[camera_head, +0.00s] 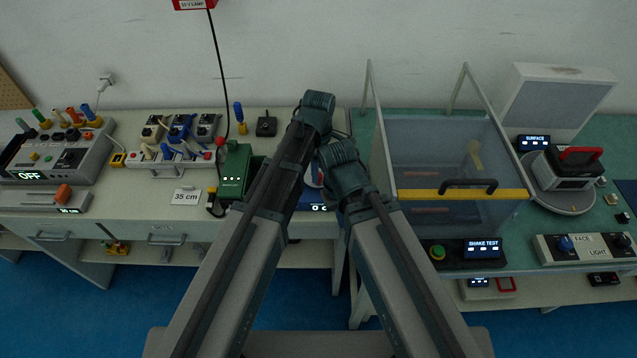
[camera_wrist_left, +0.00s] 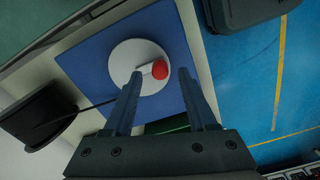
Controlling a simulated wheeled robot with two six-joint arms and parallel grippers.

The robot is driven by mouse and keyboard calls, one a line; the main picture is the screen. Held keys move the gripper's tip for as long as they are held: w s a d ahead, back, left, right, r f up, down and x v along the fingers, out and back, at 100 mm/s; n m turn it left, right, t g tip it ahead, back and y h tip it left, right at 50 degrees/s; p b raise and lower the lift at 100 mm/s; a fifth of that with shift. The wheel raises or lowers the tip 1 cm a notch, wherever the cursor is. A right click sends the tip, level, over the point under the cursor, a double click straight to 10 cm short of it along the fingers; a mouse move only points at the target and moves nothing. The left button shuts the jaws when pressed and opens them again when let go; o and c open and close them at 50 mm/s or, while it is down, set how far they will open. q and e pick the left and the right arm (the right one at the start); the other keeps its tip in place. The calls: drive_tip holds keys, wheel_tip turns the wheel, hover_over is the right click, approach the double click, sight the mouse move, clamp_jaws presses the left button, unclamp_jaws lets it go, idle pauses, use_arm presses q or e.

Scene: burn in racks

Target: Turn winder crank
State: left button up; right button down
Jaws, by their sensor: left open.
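The winder shows in the left wrist view as a white disc (camera_wrist_left: 133,57) on a blue base (camera_wrist_left: 92,63), with a crank knob with a red end (camera_wrist_left: 160,70) on the disc. My left gripper (camera_wrist_left: 157,74) is open, its two fingers pointing at the disc, one on each side of the red knob. I cannot tell whether a finger touches it.
The shake test enclosure, with a yellow front bar (camera_head: 420,195), stands close on the right. A black cable (camera_head: 219,70) hangs down behind the green box.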

use_arm(q)
wheel_tip(320, 180, down, 3)
drive_tip(key=shift+f+b, duration=0.1)
drive_tip(key=shift+b, duration=1)
use_arm(e)
wheel_tip(320, 180, down, 3)
drive_tip(key=shift+f, duration=0.1)
use_arm(q)
drive_tip(key=shift+c, duration=0.2)
clamp_jaws()
